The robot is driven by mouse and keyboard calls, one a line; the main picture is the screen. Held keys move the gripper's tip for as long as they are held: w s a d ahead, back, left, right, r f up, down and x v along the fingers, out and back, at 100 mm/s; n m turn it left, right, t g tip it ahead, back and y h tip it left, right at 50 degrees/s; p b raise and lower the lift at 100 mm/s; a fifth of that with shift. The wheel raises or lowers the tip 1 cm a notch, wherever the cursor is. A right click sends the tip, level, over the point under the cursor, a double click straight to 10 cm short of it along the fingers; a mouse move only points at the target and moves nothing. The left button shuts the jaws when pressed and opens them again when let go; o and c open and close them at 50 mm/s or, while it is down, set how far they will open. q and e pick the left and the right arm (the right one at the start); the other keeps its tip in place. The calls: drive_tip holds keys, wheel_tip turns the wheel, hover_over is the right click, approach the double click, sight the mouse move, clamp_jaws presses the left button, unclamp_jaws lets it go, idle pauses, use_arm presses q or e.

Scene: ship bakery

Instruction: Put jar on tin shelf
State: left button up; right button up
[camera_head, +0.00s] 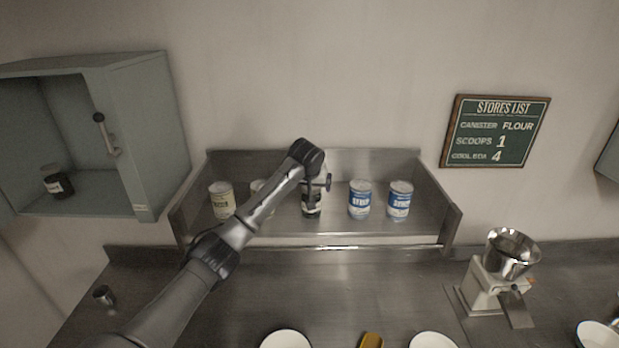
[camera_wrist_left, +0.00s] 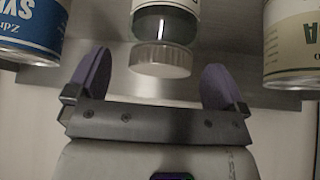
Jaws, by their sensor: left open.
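The jar (camera_head: 312,205), dark with a pale label, is on the tin shelf (camera_head: 285,226), between the cream tins and the blue syrup tins. In the left wrist view its silver lid and dark green glass (camera_wrist_left: 163,58) show between my fingers, with visible gaps on both sides. My left gripper (camera_head: 317,184) is at the jar's top, open and apart from it. It also shows in the wrist view (camera_wrist_left: 158,66). My arm partly hides the jar and one cream tin. A second dark jar (camera_head: 58,185) stands in the open wall cabinet. My right gripper is out of view.
Blue syrup tins (camera_head: 360,200) stand right of the jar and a cream tin (camera_head: 221,200) stands left. The shelf has side walls and a front rail.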

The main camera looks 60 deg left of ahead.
use_arm(q)
drive_tip(key=b+v, duration=0.2)
drive_tip(key=v, duration=0.7)
drive_tip(key=shift+w, duration=0.1)
